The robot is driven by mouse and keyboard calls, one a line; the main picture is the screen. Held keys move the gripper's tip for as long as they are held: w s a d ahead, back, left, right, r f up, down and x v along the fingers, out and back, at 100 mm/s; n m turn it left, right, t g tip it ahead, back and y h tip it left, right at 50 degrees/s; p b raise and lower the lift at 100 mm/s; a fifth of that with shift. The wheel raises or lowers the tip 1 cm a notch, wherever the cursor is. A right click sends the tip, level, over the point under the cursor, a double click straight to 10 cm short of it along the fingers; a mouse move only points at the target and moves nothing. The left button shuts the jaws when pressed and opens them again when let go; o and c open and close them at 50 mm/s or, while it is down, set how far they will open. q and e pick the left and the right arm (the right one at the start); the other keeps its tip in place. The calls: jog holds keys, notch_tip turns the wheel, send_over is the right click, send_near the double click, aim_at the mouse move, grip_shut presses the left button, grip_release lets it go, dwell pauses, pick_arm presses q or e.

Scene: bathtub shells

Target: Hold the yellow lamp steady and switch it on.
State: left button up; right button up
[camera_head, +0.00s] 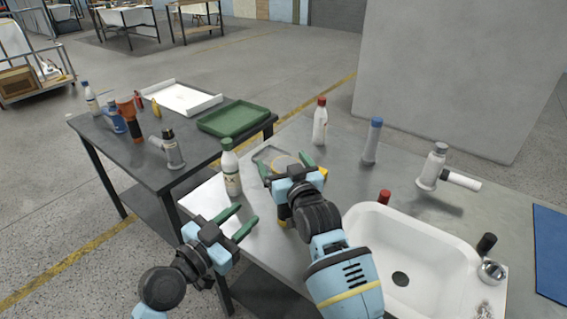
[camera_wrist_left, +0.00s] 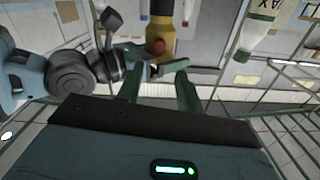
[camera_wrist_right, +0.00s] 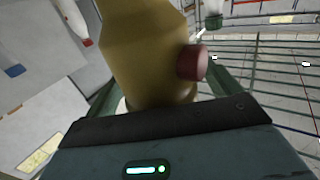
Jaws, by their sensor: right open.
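The yellow lamp shows in part behind my right gripper in the head view (camera_head: 323,172). Its yellow body and red button fill much of the right wrist view (camera_wrist_right: 140,50). My right gripper (camera_head: 286,168) is open with its fingers on either side of the lamp; I cannot tell whether they touch it. My left gripper (camera_head: 240,222) is open and empty, lower left of the lamp, over the table's front edge. In the left wrist view the lamp (camera_wrist_left: 160,35) and its red button are just beyond the open fingertips.
A white bottle with a green cap (camera_head: 231,170) stands close to the left gripper. A white sink (camera_head: 352,232) lies to the right. Another bottle (camera_head: 320,125) and a blue-capped cylinder (camera_head: 372,142) stand behind. A dark side table (camera_head: 160,180) holds several items and a green tray (camera_head: 233,117).

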jog(key=shift+w+a, duration=0.1)
jog(key=shift+w, duration=0.05)
jog(key=c, duration=1.1)
pick_arm(q)
grip_shut()
pick_arm(e)
jog(key=shift+c, duration=0.3)
dwell(2.7)
